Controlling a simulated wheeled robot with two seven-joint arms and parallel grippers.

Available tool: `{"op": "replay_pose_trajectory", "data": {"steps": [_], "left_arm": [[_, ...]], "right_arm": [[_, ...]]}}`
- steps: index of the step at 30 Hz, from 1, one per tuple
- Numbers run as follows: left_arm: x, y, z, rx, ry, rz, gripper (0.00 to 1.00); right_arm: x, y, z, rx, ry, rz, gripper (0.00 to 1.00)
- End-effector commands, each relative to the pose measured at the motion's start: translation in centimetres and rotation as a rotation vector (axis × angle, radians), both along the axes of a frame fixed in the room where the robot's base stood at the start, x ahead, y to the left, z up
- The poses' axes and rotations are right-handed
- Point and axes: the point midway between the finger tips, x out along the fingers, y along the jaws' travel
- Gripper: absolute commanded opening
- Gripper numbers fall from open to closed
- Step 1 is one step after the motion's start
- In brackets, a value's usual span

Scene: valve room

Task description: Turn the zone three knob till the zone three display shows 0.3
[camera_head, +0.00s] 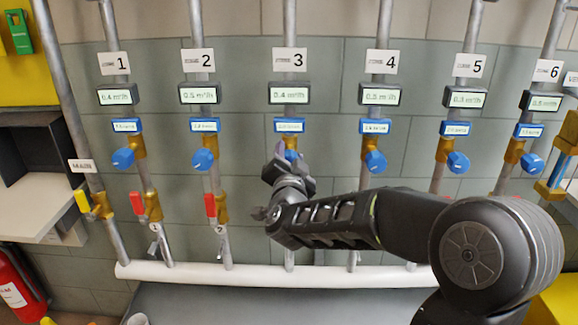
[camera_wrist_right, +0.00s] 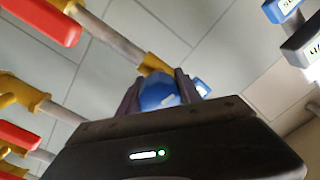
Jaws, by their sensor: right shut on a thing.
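The zone three knob is blue and mostly hidden behind my right gripper (camera_head: 289,165) in the head view; a sliver of the knob (camera_head: 291,154) shows above the fingers. In the right wrist view the blue knob (camera_wrist_right: 158,91) sits between the two fingers of my right gripper (camera_wrist_right: 157,88), which is shut on it. The zone three display (camera_head: 289,93), under the sign with 3 (camera_head: 290,61), appears to read 0.4 m³/h. A small blue-framed display (camera_head: 289,126) sits below it; its text is too small to read. My left gripper is not in view.
Other zones have similar displays and blue knobs, such as zone two (camera_head: 202,160) and zone four (camera_head: 376,161). Red lever handles (camera_head: 210,205) stand on the pipes to the left. A white horizontal pipe (camera_head: 200,272) runs below. A fire extinguisher (camera_head: 18,285) stands at lower left.

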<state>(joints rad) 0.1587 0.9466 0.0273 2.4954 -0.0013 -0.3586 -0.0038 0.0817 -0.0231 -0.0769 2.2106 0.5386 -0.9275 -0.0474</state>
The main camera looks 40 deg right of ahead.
Motion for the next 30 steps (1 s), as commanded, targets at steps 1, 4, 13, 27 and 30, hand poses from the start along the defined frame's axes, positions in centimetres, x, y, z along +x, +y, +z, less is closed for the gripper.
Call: {"op": "replay_pose_trajectory", "data": {"steps": [1, 4, 13, 27, 30], "left_arm": [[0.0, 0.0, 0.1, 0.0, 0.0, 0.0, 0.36], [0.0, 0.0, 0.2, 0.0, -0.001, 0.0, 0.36], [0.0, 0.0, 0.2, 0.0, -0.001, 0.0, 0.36], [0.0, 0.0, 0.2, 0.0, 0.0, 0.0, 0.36], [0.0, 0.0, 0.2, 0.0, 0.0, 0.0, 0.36]], "right_arm": [[0.0, 0.1, 0.0, 0.001, 0.002, 0.002, 0.01], [0.0, 0.1, 0.0, 0.001, 0.004, 0.002, 0.01], [0.0, 0.1, 0.0, -0.001, 0.004, 0.001, 0.59], [-0.9, 0.7, 0.1, 0.0, 0.003, 0.002, 0.63], [-2.0, 1.5, 0.0, -0.001, 0.004, 0.002, 0.63]]}}
